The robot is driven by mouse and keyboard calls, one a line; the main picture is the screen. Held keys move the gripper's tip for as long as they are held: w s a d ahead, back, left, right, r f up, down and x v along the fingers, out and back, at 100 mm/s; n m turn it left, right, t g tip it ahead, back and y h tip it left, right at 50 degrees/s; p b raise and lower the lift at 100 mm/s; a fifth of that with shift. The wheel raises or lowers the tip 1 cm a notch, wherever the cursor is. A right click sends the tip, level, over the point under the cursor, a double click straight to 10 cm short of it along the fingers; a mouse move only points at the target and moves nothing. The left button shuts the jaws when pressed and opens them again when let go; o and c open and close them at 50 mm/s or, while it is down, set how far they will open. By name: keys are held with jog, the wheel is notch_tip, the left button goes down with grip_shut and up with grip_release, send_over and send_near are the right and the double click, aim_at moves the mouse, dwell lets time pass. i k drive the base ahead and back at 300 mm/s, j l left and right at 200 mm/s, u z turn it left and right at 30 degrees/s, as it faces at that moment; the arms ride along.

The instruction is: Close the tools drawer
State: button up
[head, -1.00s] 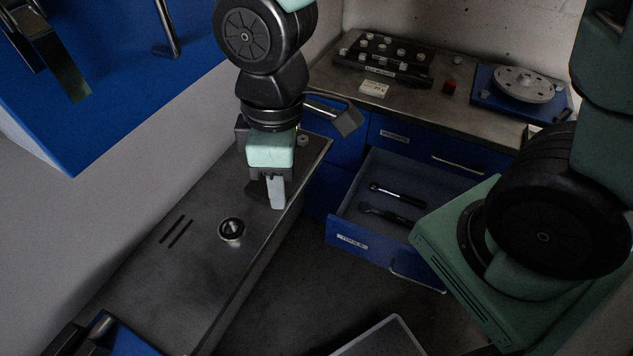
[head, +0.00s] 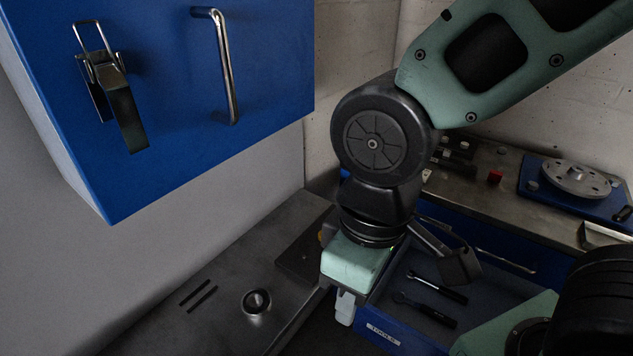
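The blue tools drawer (head: 383,335) stands open below the back bench, with its labelled front toward the bottom of the head view. Two dark hand tools (head: 425,311) lie inside it. My gripper (head: 345,308) points down beside the drawer's front left corner. In the picture its pale finger overlaps the drawer's left edge; I cannot tell whether it touches. The fingers line up in this view, so their opening is hidden. Nothing shows held in them. The drawer's handle is not in view, and my arm covers part of the drawer's left and right sides.
A steel bench (head: 225,275) with a small round ring part (head: 256,301) lies at left. A blue wall cabinet (head: 170,120) with latch and bar handle hangs above it. A closed blue drawer (head: 520,250) sits above the open one. A rotor disc (head: 577,178) rests on the back bench.

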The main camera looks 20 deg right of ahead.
aim_at(398, 330)
jog(key=k+z, duration=0.15)
jog(key=z, duration=0.3)
jog(key=k+l+z, duration=0.15)
jog(key=z, duration=0.25)
